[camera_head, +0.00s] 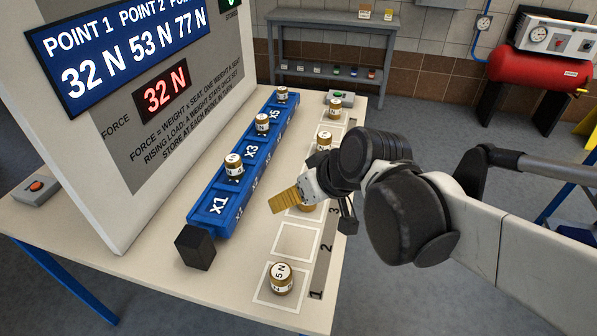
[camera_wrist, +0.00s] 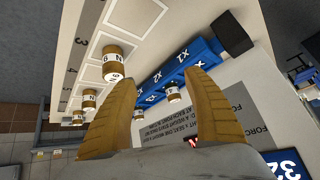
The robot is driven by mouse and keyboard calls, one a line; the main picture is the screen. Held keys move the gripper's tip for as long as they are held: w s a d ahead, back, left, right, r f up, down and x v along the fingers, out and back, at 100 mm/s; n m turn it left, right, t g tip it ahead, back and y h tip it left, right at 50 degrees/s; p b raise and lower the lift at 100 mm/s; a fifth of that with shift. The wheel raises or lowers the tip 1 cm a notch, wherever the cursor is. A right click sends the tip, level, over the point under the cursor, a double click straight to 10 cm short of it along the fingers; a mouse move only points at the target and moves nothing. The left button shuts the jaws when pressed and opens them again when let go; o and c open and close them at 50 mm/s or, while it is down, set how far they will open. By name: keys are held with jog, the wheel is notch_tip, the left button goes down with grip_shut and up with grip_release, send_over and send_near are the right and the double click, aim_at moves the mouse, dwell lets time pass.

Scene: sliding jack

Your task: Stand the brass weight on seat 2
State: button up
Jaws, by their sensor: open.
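Several brass-coloured weights with white labels are in view, and I cannot tell which one the task means. One brass weight (camera_head: 308,206) on the marked squares is partly hidden by my gripper (camera_head: 285,201). In the wrist view a brass weight (camera_wrist: 114,66) stands just beyond the left fingertip, not between the fingers. My gripper (camera_wrist: 165,82) is open and empty above the table. The blue rail (camera_head: 207,217) carries seat marks such as X1, X3 and X5. A brass weight (camera_head: 234,165) stands on it between the X1 and X3 marks.
More weights stand on the rail (camera_head: 262,123) and the squares (camera_head: 324,139). A 5 N weight (camera_head: 281,278) stands on square 1. Square 2 (camera_head: 296,241) is empty. A black block (camera_head: 195,247) ends the rail. The display panel (camera_head: 165,90) rises behind, reading 32 N.

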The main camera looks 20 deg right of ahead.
jog(key=s+d+m+h, duration=0.2)
jog(key=s+d+h, duration=0.1)
jog(key=s, duration=0.4)
jog(key=shift+s+d+m, duration=0.15)
jog(key=shift+d+m, duration=0.25)
jog(key=shift+d, duration=0.15)
jog(key=shift+f, duration=0.1)
dwell(0.9)
